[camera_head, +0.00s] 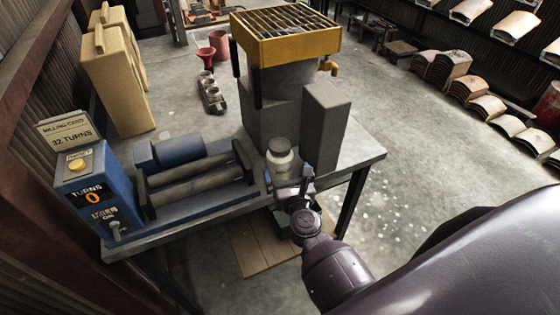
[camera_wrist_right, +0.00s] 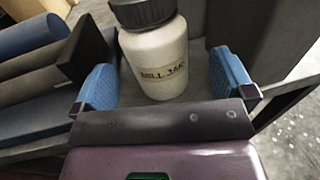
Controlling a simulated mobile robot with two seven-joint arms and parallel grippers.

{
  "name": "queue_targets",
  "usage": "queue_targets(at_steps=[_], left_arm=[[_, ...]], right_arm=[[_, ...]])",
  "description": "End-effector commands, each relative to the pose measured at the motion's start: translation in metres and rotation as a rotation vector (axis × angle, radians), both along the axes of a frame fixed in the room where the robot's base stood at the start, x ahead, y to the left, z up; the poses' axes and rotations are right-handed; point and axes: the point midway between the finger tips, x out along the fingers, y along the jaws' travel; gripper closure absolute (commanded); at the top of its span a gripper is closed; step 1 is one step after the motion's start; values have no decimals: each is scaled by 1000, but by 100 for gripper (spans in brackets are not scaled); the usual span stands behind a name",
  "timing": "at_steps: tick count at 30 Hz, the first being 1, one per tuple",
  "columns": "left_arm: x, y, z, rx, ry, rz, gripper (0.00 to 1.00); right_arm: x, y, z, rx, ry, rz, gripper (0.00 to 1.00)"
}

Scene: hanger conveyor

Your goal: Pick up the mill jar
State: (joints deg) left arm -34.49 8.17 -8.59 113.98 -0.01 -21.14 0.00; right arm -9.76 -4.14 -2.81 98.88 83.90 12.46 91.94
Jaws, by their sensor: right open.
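The mill jar (camera_head: 281,160) is a cream-white jar with a dark grey lid, standing upright on the table between the roller machine and the grey box. It also shows in the right wrist view (camera_wrist_right: 157,55), with a label on its front. My right gripper (camera_head: 293,188) is at the table's front edge, just in front of the jar. In the right wrist view its blue fingertips (camera_wrist_right: 163,82) are open, one on each side of the jar's lower part, with gaps visible. My left gripper is not in view.
The roller mill (camera_head: 195,185) stands left of the jar. The blue counter box (camera_head: 95,190) reads 0 turns. A grey block (camera_head: 326,125) and the yellow-topped sieve stand (camera_head: 285,35) are close behind and right. Red cups (camera_head: 219,43) stand farther back.

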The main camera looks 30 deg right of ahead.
Motion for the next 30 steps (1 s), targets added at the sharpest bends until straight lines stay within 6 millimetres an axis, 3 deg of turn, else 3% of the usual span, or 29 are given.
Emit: queue_targets(at_steps=[5, 16, 26, 30], left_arm=[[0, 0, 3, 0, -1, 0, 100], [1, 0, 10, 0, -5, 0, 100], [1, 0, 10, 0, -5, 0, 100], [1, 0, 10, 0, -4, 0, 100]], right_arm=[[9, -1, 2, -1, -1, 0, 0], [51, -6, 4, -3, 0, 1, 0], [55, -7, 4, -2, 0, 0, 0], [55, -7, 4, -2, 0, 0, 20]])
